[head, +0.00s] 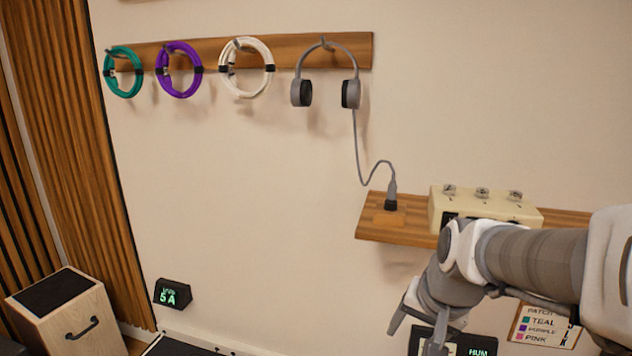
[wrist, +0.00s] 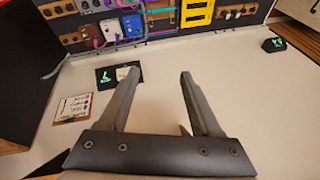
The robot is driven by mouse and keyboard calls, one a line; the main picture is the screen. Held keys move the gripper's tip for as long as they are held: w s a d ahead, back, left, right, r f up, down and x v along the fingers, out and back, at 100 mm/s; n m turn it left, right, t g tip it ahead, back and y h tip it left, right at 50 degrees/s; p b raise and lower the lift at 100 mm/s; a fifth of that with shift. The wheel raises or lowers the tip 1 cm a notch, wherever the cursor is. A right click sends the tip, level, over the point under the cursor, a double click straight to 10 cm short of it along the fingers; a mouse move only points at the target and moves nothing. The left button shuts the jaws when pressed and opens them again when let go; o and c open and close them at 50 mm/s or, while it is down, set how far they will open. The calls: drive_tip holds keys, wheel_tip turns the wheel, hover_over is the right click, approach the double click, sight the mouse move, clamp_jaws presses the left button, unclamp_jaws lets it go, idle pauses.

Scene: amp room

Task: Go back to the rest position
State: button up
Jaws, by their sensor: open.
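My gripper (head: 416,335) is at the lower right of the head view, below the wooden shelf and in front of the wall. In the wrist view my gripper (wrist: 160,74) shows two separate grey fingers with nothing between them. It is open and empty. My arm reaches in from the right edge of the head view and hides part of the shelf and the area below it.
The wooden shelf (head: 373,215) holds a cream box (head: 470,207). Headphones (head: 328,85) and teal (head: 109,80), purple (head: 161,79) and white (head: 222,82) cable coils hang above. A wooden box (head: 95,310) stands lower left. The wrist view shows pedals (wrist: 111,28).

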drive_tip(key=s+a+r+n+t+p, duration=0.1)
drive_tip(key=s+r+n, duration=0.5)
drive_tip(key=s, duration=0.6)
wheel_tip(320, 180, up, 17)
drive_tip(key=p, duration=1.7)
drive_tip(key=shift+a+r+h, duration=0.15)
drive_tip(key=shift+h, duration=0.15)
